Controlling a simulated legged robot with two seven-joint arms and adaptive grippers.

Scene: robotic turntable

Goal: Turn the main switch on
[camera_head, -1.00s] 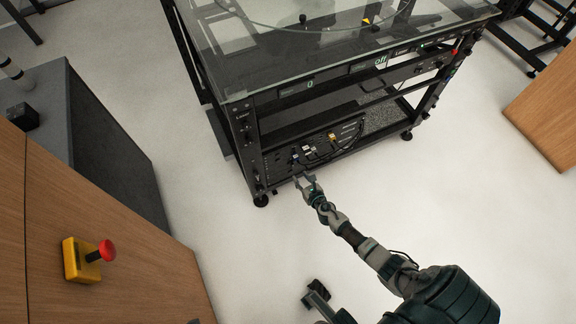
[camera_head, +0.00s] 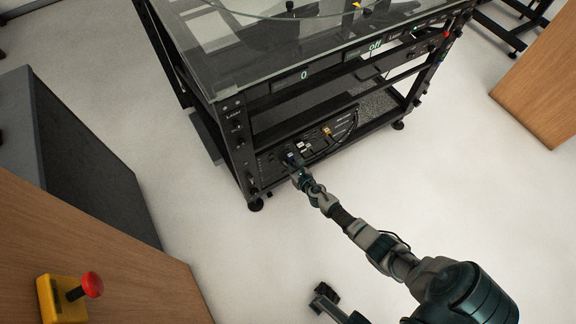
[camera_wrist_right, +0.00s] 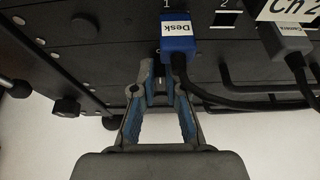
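The turntable rack (camera_head: 222,105) is black with a glass top. Its low front panel (camera_wrist_right: 100,30) carries cables and plugs. A blue plug labelled "Desk" (camera_wrist_right: 178,38) sits in it. My right gripper (camera_head: 294,172) is at this panel; in the right wrist view my right gripper (camera_wrist_right: 161,70) has its fingertips apart, just below the blue plug and close to the panel. A small dark part with a pale mark shows between the tips; I cannot tell whether it is the main switch or touched. My left gripper (camera_head: 325,294) is low over the floor, its jaws unclear.
A grey plug (camera_wrist_right: 290,42) and its cable are right of the blue plug. Black knobs (camera_wrist_right: 66,107) stick out at the left. A display (camera_head: 375,45) reads "off". A yellow box with a red button (camera_head: 92,284) is on the wooden desk (camera_head: 120,260). The floor between is clear.

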